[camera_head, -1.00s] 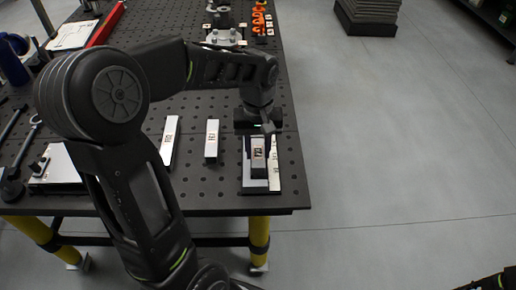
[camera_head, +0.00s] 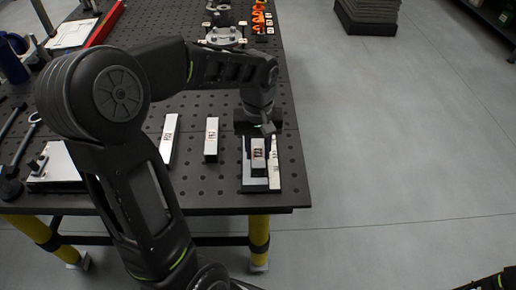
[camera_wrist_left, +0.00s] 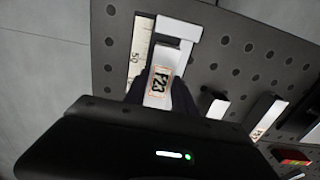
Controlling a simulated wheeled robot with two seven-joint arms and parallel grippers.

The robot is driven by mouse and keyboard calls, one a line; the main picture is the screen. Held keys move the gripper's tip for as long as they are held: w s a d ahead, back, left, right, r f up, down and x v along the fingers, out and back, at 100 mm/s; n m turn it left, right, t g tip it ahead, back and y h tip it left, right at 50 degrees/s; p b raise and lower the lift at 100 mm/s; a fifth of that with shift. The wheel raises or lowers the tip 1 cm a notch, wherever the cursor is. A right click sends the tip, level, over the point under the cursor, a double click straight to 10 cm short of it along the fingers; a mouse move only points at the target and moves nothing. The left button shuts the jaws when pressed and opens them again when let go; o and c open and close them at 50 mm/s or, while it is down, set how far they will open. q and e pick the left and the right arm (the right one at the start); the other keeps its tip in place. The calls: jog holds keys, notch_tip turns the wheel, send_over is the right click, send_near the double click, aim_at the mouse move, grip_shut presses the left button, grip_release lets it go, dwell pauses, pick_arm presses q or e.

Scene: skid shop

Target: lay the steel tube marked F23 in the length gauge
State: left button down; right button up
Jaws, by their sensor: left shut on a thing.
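The steel tube marked F23 (camera_wrist_left: 163,84) is a short pale bar with a dark F23 label, and it also shows in the head view (camera_head: 258,168). My left gripper (camera_head: 258,147) is shut on it, with dark fingers on both sides; it also shows in the wrist view (camera_wrist_left: 160,95). The length gauge (camera_head: 260,188) is a grey frame with a white scale strip (camera_head: 274,175) at the table's near right corner. In the wrist view the tube lies over the gauge (camera_wrist_left: 182,29), beside the scale. I cannot tell whether it touches the gauge floor.
Two other labelled tubes lie on the black perforated table (camera_head: 225,180) to the left: one (camera_head: 211,140) near, one (camera_head: 168,140) farther. A metal block with a dark knob (camera_head: 57,165) is at the left. Orange parts (camera_head: 258,18) stand at the back.

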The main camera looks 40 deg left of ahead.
pick_arm(q)
jog(key=shift+f+b, duration=0.7)
jog(key=shift+f, duration=0.25)
jog(key=c, duration=0.9)
grip_release()
jog(key=shift+c, duration=0.2)
jog(key=shift+o, duration=0.2)
jog(key=shift+o, duration=1)
jog(key=shift+r, duration=0.1)
jog(key=shift+r+p, duration=1.2)
jog(key=shift+r, duration=0.25)
